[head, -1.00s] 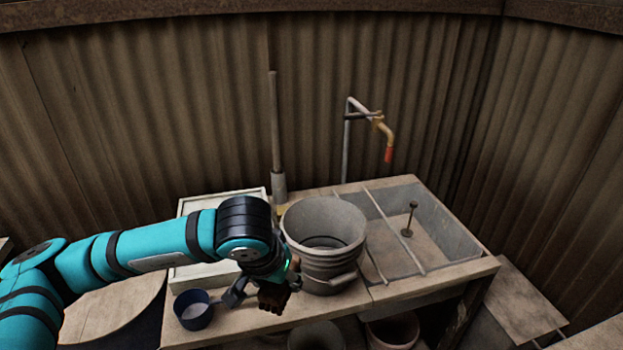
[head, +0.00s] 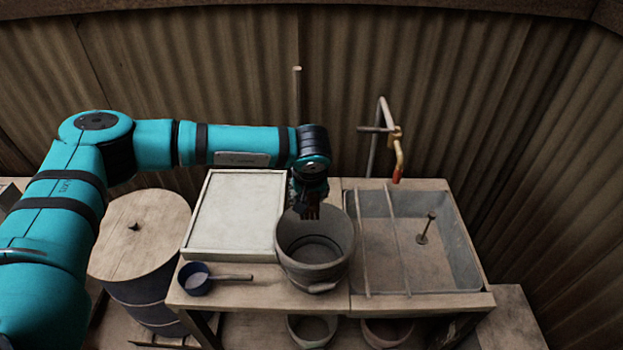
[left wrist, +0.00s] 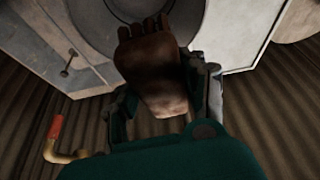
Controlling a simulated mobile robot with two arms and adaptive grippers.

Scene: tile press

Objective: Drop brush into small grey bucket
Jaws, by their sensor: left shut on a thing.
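The grey bucket (head: 315,272) stands upright on the wooden bench, left of the sink. My left gripper (head: 309,203) is at the back of its mouth, fingers pointing down. It is shut on the brown brush (left wrist: 155,75), which hangs dark and small in the head view. In the left wrist view the brush's lower end overlaps the grey bucket (left wrist: 88,28). Whether the brush touches the rim cannot be told. My right gripper is not in view.
A pale framed tray (head: 235,212) lies left of the bucket, with a dark blue ladle (head: 195,285) in front. The sink (head: 462,255) and tap (head: 397,155) are right. A pole (head: 297,95) stands behind. Other pots (head: 312,330) sit below the bench.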

